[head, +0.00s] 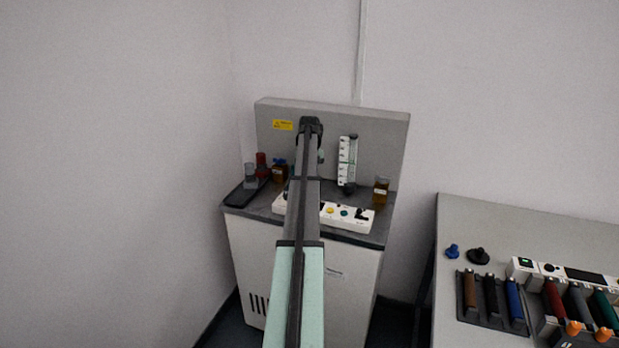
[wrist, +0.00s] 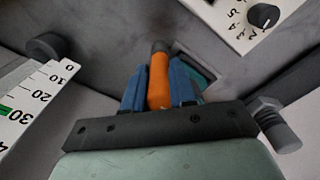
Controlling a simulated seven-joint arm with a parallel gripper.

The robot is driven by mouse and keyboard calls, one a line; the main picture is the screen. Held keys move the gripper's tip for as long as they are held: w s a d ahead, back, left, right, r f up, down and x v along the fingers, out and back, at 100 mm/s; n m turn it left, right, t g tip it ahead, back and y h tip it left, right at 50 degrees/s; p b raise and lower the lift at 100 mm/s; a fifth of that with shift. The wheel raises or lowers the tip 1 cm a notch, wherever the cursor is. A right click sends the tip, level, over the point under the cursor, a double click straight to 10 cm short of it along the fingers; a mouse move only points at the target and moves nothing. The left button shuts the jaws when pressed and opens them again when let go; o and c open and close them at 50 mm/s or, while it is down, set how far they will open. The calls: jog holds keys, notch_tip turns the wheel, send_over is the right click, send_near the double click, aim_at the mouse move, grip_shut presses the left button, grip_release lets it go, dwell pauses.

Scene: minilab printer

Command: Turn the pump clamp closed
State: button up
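An orange handle (wrist: 158,82) with a dark grey tip stands between the blue fingers of my gripper (wrist: 158,88) in the wrist view. It looks like the lever of the pump clamp. The fingers lie against it on both sides, with no clear gap. A teal part (wrist: 205,76) shows just behind the right finger; the rest of the clamp is hidden by my gripper. In the head view my arm reaches to the grey-topped cabinet (head: 300,260) and covers the clamp and my fingers.
A flow gauge with a white scale (wrist: 28,105) stands left of my gripper. A grey fitting (wrist: 275,125) is close on the right. A white panel with a black knob (wrist: 264,16) is at upper right. Brown bottles (head: 381,190) and a black tray (head: 246,192) stand on the cabinet.

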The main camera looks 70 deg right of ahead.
jog(key=o, duration=0.5)
notch_tip(320, 180, up, 14)
jog(key=shift+f, duration=0.1)
dwell(0.5)
dwell(0.5)
